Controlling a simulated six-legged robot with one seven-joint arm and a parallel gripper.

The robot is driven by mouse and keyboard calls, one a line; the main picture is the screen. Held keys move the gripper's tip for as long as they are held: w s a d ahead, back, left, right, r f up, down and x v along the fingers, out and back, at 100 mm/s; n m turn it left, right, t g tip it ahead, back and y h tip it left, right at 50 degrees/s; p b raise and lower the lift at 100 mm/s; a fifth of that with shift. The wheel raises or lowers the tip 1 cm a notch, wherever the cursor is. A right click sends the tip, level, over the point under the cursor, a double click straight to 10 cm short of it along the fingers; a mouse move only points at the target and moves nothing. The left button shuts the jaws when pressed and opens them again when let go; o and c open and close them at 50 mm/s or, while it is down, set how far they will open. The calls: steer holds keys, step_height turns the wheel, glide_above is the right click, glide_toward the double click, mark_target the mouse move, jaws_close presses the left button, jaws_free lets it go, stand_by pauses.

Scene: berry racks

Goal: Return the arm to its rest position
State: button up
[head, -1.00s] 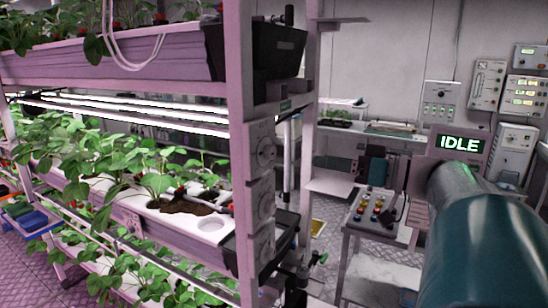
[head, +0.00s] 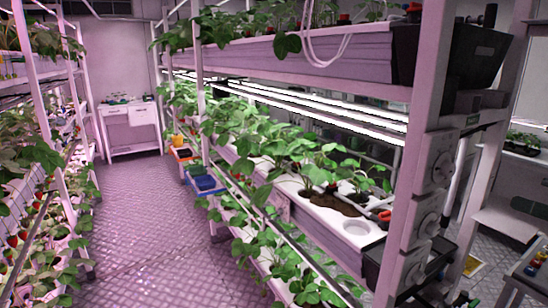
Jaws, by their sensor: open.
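Neither my gripper nor any part of my arm shows in the head view. I cannot see how the arm is posed. The berry rack (head: 408,235) stands close on the right, its near upright post tall in the picture.
A patterned floor aisle (head: 150,220) runs clear between this rack and a left rack with strawberries (head: 22,234). A blue bin (head: 204,183) sits low beside the right rack. A white cabinet (head: 128,125) stands at the far end. A bench (head: 505,222) is at far right.

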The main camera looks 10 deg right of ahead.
steer(key=w+a+f+m+g+y, duration=0.1)
steer(key=w+a+f+g, duration=0.25)
steer(key=a+f, duration=0.4)
steer(key=w+a+f+g, duration=0.2)
steer(key=a+f+g, duration=0.2)
steer(key=a, duration=0.6)
steer(key=s+a+f+g+h, duration=0.3)
steer(key=a+f+h, duration=0.4)
steer(key=a+f, duration=0.4)
steer(key=shift+s+a+n+h, duration=0.35)
steer(key=shift+s+a, duration=0.25)
steer(key=shift+a, duration=0.6)
steer(key=shift+f, duration=0.1)
